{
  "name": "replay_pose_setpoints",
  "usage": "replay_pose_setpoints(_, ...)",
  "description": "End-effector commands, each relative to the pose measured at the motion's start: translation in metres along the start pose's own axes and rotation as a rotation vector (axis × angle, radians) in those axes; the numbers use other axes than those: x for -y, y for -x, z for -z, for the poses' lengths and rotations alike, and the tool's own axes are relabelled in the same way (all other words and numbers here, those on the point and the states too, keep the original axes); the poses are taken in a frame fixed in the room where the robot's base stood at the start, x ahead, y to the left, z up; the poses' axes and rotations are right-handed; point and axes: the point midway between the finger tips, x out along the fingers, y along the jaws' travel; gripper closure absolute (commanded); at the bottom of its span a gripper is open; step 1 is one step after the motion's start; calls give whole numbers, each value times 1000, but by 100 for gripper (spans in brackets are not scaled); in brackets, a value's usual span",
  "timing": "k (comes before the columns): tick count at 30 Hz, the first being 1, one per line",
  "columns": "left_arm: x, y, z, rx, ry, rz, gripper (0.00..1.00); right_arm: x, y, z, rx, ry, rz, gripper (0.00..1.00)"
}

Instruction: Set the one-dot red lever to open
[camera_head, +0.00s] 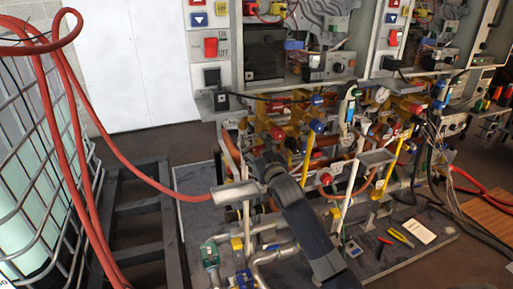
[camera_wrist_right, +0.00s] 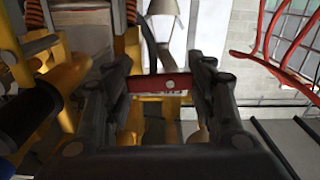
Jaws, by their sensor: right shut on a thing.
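The red lever (camera_wrist_right: 147,83) with one white dot crosses between the two fingers of my right gripper (camera_wrist_right: 163,72) in the right wrist view. The fingers are shut on it, one on each side. In the head view my right arm comes up from the bottom, and the right gripper (camera_head: 262,167) is among the pipes and valves. The held lever is hidden there behind the gripper and arm. I cannot tell the lever's exact setting from these views. My left gripper does not show.
Yellow pipes (camera_wrist_right: 70,85) and a black cylinder (camera_wrist_right: 28,118) crowd the gripper closely. A red hose (camera_head: 128,170) runs from the caged tank (camera_head: 40,165) to the pipework. Tools, including yellow pliers (camera_head: 400,237), lie on the grey base plate (camera_head: 385,262).

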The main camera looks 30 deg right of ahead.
Motion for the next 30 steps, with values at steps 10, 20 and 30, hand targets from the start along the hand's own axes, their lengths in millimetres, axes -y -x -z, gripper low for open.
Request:
replay_pose_setpoints(10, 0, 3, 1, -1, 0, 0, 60, -2, 0, -12, 1, 285, -1, 92)
replay_pose_setpoints(20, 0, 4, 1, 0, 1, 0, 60, -7, 0, -25, 0, 600, 0, 92)
replay_pose_setpoints(30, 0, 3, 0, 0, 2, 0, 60, -17, 0, -35, -1, 925, -1, 92)
